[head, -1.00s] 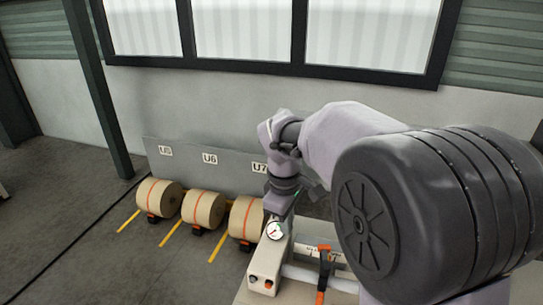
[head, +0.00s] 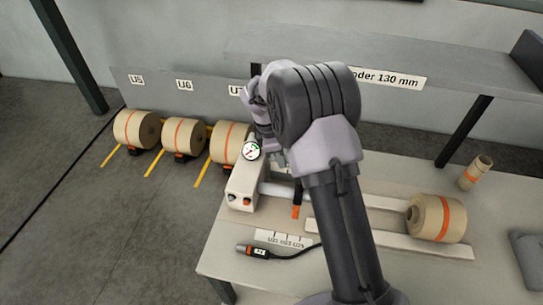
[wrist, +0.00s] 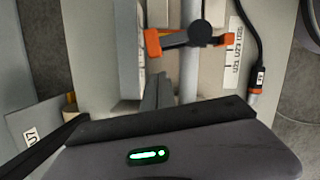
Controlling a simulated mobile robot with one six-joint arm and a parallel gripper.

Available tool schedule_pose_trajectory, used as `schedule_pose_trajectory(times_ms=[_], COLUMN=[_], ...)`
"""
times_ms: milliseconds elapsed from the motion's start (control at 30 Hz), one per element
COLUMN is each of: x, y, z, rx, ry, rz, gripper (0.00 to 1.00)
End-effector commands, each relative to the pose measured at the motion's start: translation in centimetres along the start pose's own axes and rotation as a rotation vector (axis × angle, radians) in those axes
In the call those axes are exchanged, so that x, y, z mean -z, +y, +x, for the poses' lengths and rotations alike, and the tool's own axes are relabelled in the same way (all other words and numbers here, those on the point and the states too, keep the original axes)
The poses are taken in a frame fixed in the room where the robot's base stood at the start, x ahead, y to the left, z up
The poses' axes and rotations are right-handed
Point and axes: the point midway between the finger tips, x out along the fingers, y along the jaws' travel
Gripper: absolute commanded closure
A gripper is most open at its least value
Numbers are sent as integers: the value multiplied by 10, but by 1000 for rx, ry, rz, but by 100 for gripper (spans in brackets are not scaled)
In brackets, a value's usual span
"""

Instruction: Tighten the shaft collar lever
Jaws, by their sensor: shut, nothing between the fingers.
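The shaft collar lever (head: 296,211), with an orange end, shows just left of my arm in the head view. In the wrist view the dark lever bar (wrist: 175,40) lies across the grey shaft (wrist: 189,75), with orange parts at both sides and a round black knob at its middle. My gripper (wrist: 158,80) is shut and empty. Its fingertips are beside the shaft, below the lever's left orange end in the picture, with a visible gap. In the head view my arm hides the gripper and part of the collar.
A gauge (head: 252,151) tops the beige control unit (head: 241,187). A cabled handheld device (head: 258,252) lies at the table's (head: 225,265) front. A kraft roll (head: 436,218) and small core (head: 476,172) are at right.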

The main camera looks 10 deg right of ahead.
Motion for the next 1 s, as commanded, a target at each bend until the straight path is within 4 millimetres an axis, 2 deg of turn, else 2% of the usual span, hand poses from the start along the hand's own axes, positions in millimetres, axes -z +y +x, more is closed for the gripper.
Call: schedule_pose_trajectory(times_ms=[200,500,633,767,1000], x=[-15,-16,-25,-32,-32], y=[0,0,5,8,8], z=[4,2,-2,3,7], rx=[0,2,29,55,59], ry=[0,0,0,1,0], rz=[1,6,112,222,236], gripper=[100,100,100,100,100])
